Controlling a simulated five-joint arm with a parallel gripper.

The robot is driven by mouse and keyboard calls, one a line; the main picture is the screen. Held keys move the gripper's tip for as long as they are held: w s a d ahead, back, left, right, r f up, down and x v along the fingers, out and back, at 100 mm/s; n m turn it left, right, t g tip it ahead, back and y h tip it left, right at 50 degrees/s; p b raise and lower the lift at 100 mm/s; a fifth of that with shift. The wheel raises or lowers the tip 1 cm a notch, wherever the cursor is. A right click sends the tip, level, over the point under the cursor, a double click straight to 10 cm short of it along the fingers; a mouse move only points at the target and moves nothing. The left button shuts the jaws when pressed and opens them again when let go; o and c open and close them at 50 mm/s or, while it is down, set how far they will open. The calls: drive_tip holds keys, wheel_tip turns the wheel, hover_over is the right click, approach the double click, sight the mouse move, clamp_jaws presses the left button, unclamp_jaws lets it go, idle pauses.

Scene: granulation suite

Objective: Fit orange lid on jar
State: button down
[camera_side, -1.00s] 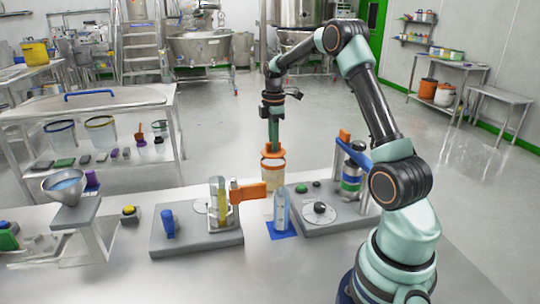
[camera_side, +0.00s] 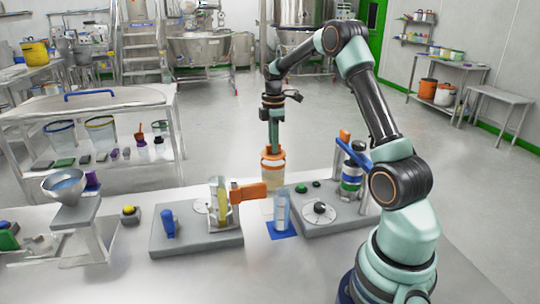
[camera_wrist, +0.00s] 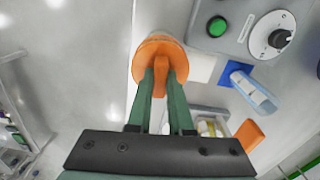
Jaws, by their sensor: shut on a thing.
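The orange lid (camera_side: 272,154) is at the top of the pale, see-through jar (camera_side: 273,180), which stands upright near the far edge of the bench. My gripper (camera_side: 273,148) points straight down and is shut on the lid's raised grip. In the wrist view the lid (camera_wrist: 152,46) looks round and its grip lies between my green fingers (camera_wrist: 160,72).
An orange block (camera_side: 248,192) on a stand is close left of the jar. A clear blue-tinted vessel (camera_side: 282,212) stands on a blue mat in front. A grey unit with a dial (camera_side: 320,212) is to the right. Bare bench (camera_side: 200,275) lies in front.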

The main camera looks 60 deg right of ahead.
drive_tip(key=shift+f, duration=0.9)
idle(0.3)
drive_tip(key=c, duration=0.7)
unclamp_jaws()
drive_tip(key=shift+c, duration=0.2)
wheel_tip(320, 180, up, 12)
drive_tip(key=shift+r, duration=0.1)
